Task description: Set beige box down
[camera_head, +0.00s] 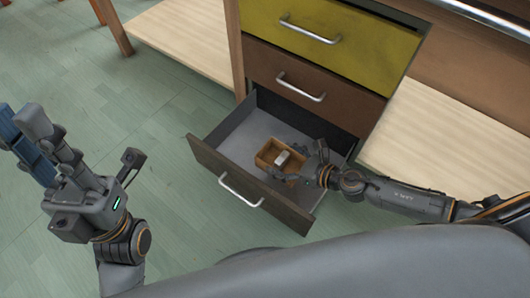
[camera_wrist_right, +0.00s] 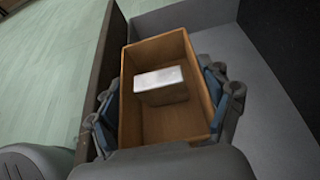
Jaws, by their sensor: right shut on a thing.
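The beige box (camera_head: 266,157) is an open tan wooden box inside the pulled-out bottom drawer (camera_head: 235,142). In the right wrist view the box (camera_wrist_right: 207,62) lies between the blue-padded fingers of my right gripper (camera_wrist_right: 160,100), which is shut on its two sides. A pale block (camera_wrist_right: 160,80) lies inside the box. Whether the box's underside touches the drawer floor cannot be told. In the head view my right gripper (camera_head: 300,165) reaches into the drawer and partly hides the box. My left gripper (camera_head: 80,138) is open and empty above the floor, left of the drawer.
Above the open drawer are a shut brown drawer (camera_head: 312,88) and a shut yellow drawer (camera_head: 340,35). The open drawer's grey floor has free room left of the box. Pale wooden shelves (camera_head: 450,140) flank the drawers. The green floor at left is clear.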

